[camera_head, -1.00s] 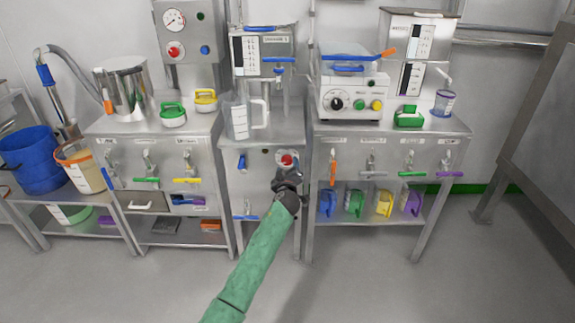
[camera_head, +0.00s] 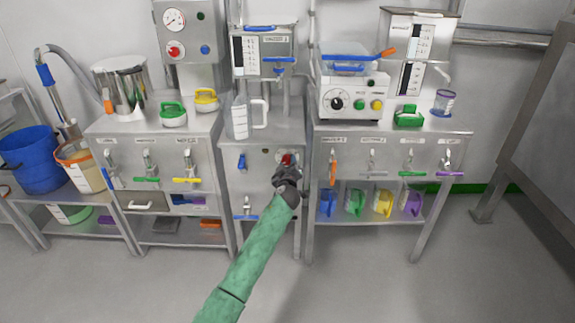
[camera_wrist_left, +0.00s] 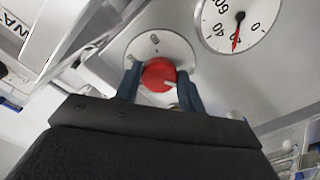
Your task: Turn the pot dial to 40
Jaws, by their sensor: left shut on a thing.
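In the head view, a red dial (camera_head: 287,159) sits on the front of the middle steel cabinet, partly hidden by my left gripper (camera_head: 287,172). In the left wrist view, the red dial (camera_wrist_left: 158,75) has a pale pointer mark and sits on a round metal plate (camera_wrist_left: 150,47). My left gripper (camera_wrist_left: 160,88) has a dark finger on each side of it and is shut on it. A white gauge (camera_wrist_left: 243,22) shows beside the dial; its needle points near its low numbers, and I cannot read the exact value. My right gripper is out of view.
A clear jug (camera_head: 240,118) stands on the cabinet top. Valves with coloured handles line the cabinets on both sides. The floor in front is clear.

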